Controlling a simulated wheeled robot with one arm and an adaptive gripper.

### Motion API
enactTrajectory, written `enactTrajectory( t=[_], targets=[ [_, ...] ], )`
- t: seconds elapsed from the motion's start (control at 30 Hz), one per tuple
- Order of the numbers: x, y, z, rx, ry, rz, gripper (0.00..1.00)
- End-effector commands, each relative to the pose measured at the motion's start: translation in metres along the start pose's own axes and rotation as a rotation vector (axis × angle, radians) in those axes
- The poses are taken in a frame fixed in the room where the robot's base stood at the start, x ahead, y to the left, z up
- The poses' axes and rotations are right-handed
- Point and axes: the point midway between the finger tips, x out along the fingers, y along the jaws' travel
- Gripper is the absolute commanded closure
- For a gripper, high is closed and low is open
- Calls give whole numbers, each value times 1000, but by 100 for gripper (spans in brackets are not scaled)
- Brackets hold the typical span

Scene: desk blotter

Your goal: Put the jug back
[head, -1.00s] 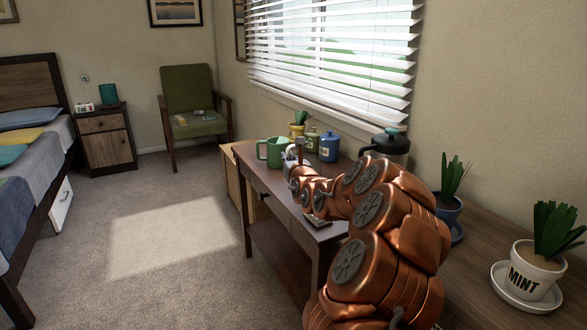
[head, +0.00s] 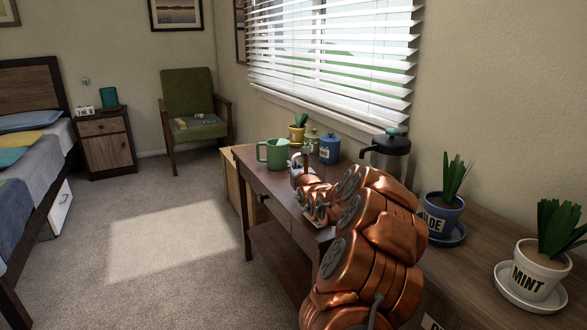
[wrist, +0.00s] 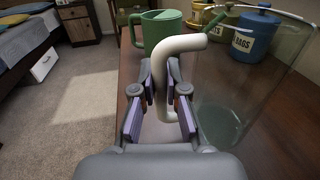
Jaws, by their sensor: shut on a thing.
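The jug (wrist: 245,75) is clear glass with a cream handle (wrist: 168,90), on the right of the wrist view. My gripper (wrist: 164,92) is shut on the handle, with a purple-padded finger on each side. The glass body stands upright to the right of the fingers. I cannot tell whether its base touches the desk. In the head view my gripper (head: 300,170) is over the far part of the desk, and my arm hides most of what is around it.
Behind are a blue canister (head: 329,149), a green canister (head: 312,141) and a yellow-potted plant (head: 297,132).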

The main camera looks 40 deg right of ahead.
Motion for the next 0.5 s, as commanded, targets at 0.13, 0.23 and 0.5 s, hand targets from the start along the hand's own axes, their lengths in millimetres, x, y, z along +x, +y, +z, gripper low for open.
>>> enactTrajectory(
  t=[0.13,0.23,0.5],
  targets=[
    [0,0,0,0,-1,0,100],
    [0,0,-3,0,0,0,87],
    [0,0,-2,0,0,0,63]
  ],
)
